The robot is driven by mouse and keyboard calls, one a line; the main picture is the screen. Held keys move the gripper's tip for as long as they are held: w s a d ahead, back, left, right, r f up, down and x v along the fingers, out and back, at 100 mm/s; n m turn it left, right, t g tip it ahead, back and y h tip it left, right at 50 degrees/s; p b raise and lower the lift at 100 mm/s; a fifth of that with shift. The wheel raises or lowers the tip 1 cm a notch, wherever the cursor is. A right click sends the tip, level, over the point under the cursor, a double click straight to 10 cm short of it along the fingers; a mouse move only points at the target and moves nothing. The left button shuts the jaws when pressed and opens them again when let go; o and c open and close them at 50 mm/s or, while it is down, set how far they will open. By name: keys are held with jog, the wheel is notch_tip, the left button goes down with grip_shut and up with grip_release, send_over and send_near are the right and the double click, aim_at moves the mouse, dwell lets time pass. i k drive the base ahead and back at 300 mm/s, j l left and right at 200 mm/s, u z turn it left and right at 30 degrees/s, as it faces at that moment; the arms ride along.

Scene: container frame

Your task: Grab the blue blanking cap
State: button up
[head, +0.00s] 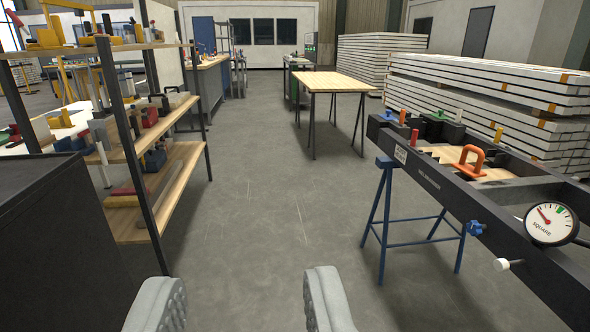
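A small blue knob-like part, which looks like the blue blanking cap (476,228), sticks out from the near side of the dark container frame (440,188) at the right. A white part (507,264) of similar size sits on the same side, lower and nearer. My gripper (244,303) shows at the bottom edge, its two grey ribbed fingers wide apart with only floor between them. It is open and empty, to the left of the blue cap and well apart from it.
A dial gauge (551,223) and an orange handle (471,161) sit on the frame, which stands on a blue trestle (384,222). A loaded shelf (160,185) and dark cabinet (50,255) flank the left. A wooden table (333,82) stands farther back. The floor between is clear.

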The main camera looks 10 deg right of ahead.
aim_at(387, 117)
jog(key=i+z, duration=0.25)
jog(key=i, duration=0.15)
jog(key=i+j+z, duration=0.25)
jog(key=i, duration=0.15)
jog(key=i+z, duration=0.2)
jog(key=i, duration=0.25)
jog(key=i+j+z, duration=0.25)
jog(key=i+j, duration=0.1)
jog(key=i, duration=0.5)
jog(key=i+j+z, duration=0.1)
jog(key=i, duration=0.45)
jog(key=i+j, duration=0.2)
jog(key=i, duration=0.4)
jog(key=i+j+z, duration=0.1)
jog(key=i, duration=0.45)
